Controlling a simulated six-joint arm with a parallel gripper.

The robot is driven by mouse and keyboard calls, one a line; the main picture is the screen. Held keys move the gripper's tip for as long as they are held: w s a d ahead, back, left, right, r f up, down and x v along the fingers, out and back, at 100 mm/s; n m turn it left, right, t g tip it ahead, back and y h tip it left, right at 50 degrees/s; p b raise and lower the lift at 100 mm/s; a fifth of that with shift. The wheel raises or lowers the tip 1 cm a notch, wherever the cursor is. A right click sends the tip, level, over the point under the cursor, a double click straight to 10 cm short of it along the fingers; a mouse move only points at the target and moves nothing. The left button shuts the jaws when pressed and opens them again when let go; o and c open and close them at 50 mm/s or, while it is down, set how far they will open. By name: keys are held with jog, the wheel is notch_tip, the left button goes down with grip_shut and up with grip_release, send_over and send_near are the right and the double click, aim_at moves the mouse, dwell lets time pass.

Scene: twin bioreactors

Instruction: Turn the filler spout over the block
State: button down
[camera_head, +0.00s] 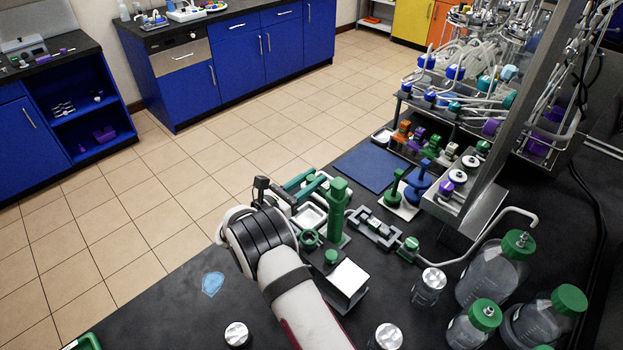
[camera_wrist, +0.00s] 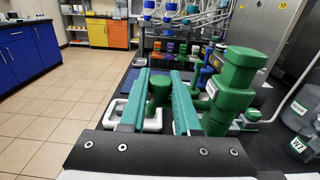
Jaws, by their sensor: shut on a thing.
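My gripper (camera_head: 306,187) is at the bench edge, left of a tall green column (camera_head: 338,203). In the wrist view, its two teal fingers (camera_wrist: 160,74) close around a green cylindrical knob (camera_wrist: 159,92). The labelled green column also stands just right of the fingers in the wrist view (camera_wrist: 232,88). A white frame-like part (camera_head: 309,216) lies below the fingers. A white-topped block (camera_head: 349,277) stands nearer; I cannot tell whether it is the task's block.
Grey metal fixtures (camera_head: 372,228) and a green-capped fitting (camera_head: 408,248) lie right of the column. Large green-capped bottles (camera_head: 492,272) crowd the right front. A blue mat (camera_head: 370,168) lies behind. The tubing rack (camera_head: 470,105) stands at the back right.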

jog(key=shift+s+a+y, duration=0.1)
jog(key=shift+s+y, duration=0.05)
jog(key=shift+y, duration=0.15)
jog(key=s+n+t+y, duration=0.1)
jog(key=y, duration=0.1)
jog(key=a+n+t+y, duration=0.1)
jog(key=n+t, duration=0.1)
jog(key=shift+s+a+y, duration=0.1)
jog(key=shift+s+y, duration=0.25)
jog(key=shift+y, duration=0.05)
jog(key=shift+s+a+n+t+y, duration=0.2)
jog(key=shift+s+n+t+y, duration=0.25)
jog(key=shift+n+y, duration=0.4)
jog(key=shift+s+a+n+t+y, duration=0.15)
jog(key=shift+s+n+t+y, duration=0.25)
jog(key=shift+n+y, duration=0.45)
jog(key=c, duration=0.6)
grip_release()
jog(key=v, duration=1.5)
jog(key=shift+s+r, duration=0.15)
jog(key=shift+s, duration=0.3)
